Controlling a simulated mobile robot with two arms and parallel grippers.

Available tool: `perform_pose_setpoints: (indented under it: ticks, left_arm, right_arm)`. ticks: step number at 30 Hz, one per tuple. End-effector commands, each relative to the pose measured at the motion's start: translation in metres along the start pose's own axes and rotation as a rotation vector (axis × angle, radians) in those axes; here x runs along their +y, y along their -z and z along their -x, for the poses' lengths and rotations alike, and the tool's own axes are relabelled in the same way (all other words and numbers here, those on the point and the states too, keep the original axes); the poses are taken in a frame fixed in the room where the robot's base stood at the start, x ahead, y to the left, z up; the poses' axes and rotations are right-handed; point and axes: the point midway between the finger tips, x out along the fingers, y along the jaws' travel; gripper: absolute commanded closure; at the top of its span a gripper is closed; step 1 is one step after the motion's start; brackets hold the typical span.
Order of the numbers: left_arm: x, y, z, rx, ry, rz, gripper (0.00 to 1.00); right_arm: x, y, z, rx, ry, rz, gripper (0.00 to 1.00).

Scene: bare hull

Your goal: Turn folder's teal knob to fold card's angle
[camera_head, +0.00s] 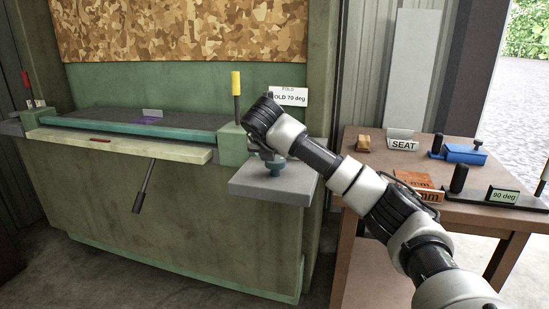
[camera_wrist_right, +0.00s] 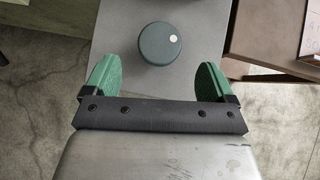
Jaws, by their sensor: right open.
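The teal knob (camera_head: 275,164) sits on a grey shelf (camera_head: 272,187) at the right end of the folder (camera_head: 150,127). In the right wrist view the knob (camera_wrist_right: 160,43) is round, with a pale dot near its right edge. My right gripper (camera_wrist_right: 158,78) is open and empty, its green fingers either side of and short of the knob in that view. In the head view my right arm reaches over the shelf, and its wrist partly hides the gripper. A white card (camera_head: 288,96) above reads "FOLD" and "70 deg", its left part hidden. My left gripper is not in view.
A brown table (camera_head: 470,214) stands at the right. It holds a "SEAT" sign (camera_head: 403,144), a blue tool (camera_head: 458,154), a "90 deg" block (camera_head: 503,196) and orange pieces. A yellow-topped post (camera_head: 236,85) rises beside the shelf. A dark lever (camera_head: 143,188) hangs from the folder's front.

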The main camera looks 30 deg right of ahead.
Motion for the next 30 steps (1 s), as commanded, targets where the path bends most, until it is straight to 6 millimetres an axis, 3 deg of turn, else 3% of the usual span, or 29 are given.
perform_pose_setpoints:
  ticks: [3,9,25,28,30]
  left_arm:
    - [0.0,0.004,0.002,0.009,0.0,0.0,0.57]
    - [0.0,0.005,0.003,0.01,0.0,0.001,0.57]
    - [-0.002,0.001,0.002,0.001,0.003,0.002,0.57]
    - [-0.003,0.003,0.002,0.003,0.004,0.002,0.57]
    - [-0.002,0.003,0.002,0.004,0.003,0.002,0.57]
  right_arm:
    - [0.0,-0.001,0.02,-0.002,-0.001,-0.001,0.14]
    - [-0.001,0.0,0.035,-0.001,0.001,-0.002,0.14]
    - [0.0,0.0,0.035,0.001,-0.001,0.0,0.14]
    - [0.011,0.011,0.032,0.017,-0.046,0.027,0.14]
    - [0.03,0.029,0.028,0.045,-0.131,0.072,0.14]
